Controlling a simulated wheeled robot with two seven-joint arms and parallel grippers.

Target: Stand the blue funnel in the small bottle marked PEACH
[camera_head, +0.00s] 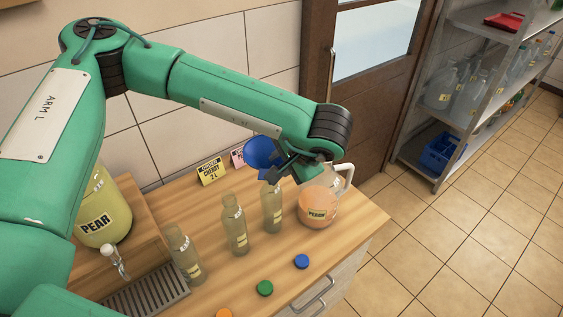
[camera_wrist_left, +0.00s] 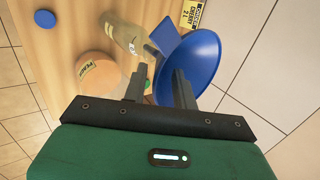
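The blue funnel (camera_head: 260,152) is off the counter, tilted, above the rear small bottle (camera_head: 272,209). Its wide mouth shows in the left wrist view (camera_wrist_left: 205,60). My left gripper (camera_head: 287,166) is at the funnel's side; its two fingers (camera_wrist_left: 160,82) are at the rim and appear shut on it. The bottle also shows in the left wrist view (camera_wrist_left: 125,35), near the funnel's lower end; I cannot tell whether the spout is in its neck. Its label is too small to read. Two more small bottles stand in the row, a middle one (camera_head: 235,228) and a front one (camera_head: 184,256).
A jug marked PEACH (camera_head: 317,208) stands close right of the rear bottle. A PEAR container (camera_head: 101,210) with a tap is at left. Green (camera_head: 265,288), blue (camera_head: 302,261) and orange caps lie in front. A CHERRY card (camera_head: 210,171) stands behind.

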